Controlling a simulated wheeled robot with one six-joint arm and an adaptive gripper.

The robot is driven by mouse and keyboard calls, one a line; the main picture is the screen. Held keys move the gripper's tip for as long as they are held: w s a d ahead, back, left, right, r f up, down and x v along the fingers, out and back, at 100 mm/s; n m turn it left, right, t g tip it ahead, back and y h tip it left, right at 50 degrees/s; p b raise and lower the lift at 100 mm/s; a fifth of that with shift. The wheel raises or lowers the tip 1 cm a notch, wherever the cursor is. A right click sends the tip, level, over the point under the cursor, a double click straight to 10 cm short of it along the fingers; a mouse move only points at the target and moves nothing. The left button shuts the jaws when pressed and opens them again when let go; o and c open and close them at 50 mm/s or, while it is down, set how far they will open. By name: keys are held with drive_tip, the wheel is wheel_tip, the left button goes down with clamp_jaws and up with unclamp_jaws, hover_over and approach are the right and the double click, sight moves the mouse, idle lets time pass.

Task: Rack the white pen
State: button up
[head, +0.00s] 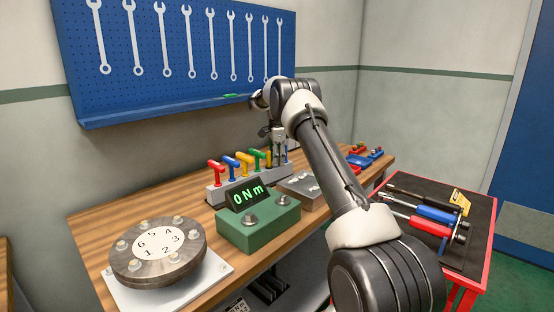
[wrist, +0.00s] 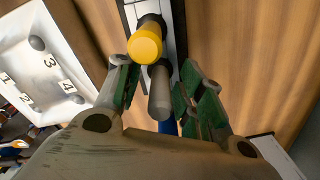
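My gripper (head: 278,158) points down over the right end of the grey rack (head: 216,193) with coloured handles. In the wrist view my gripper (wrist: 157,92) has its green-padded fingers apart. A grey cylinder (wrist: 160,95) stands between them, with a visible gap on the left side. A yellow-topped handle (wrist: 146,42) is just beyond it, and a bit of blue (wrist: 167,127) shows on the near side. I cannot tell whether the grey cylinder is the white pen. No white pen is clearly visible in the head view.
A green torque meter (head: 258,228) reading "0 Nm" and a numbered flange (head: 158,250) stand on the wooden bench (head: 92,225). A small green item (head: 231,96) lies on the blue pegboard's ledge.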

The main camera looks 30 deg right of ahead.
drive_tip(key=shift+r, duration=0.1)
wheel_tip(320, 180, up, 12)
drive_tip(key=shift+f, duration=0.1)
idle(0.5)
drive_tip(key=s+a+r+n+t, duration=0.1)
drive_tip(key=s+a+r+n, duration=0.35)
drive_tip(key=s+r, duration=0.5)
drive_tip(key=s+a+r+n+t, duration=0.1)
drive_tip(key=s+a+r+n, duration=0.35)
drive_tip(key=s+r, duration=0.5)
drive_tip(key=s+a+f+n+t, duration=0.1)
drive_tip(key=s+a+f+n, duration=0.15)
drive_tip(key=s, duration=0.75)
drive_tip(key=s+a+f+n, duration=0.15)
drive_tip(key=s+n, duration=0.25)
drive_tip(key=s, duration=0.7)
drive_tip(key=s+f+n+t, duration=0.1)
drive_tip(key=s+f+n, duration=0.4)
drive_tip(key=s+f, duration=0.5)
drive_tip(key=shift+s+a, duration=0.2)
drive_tip(key=shift+s, duration=1.05)
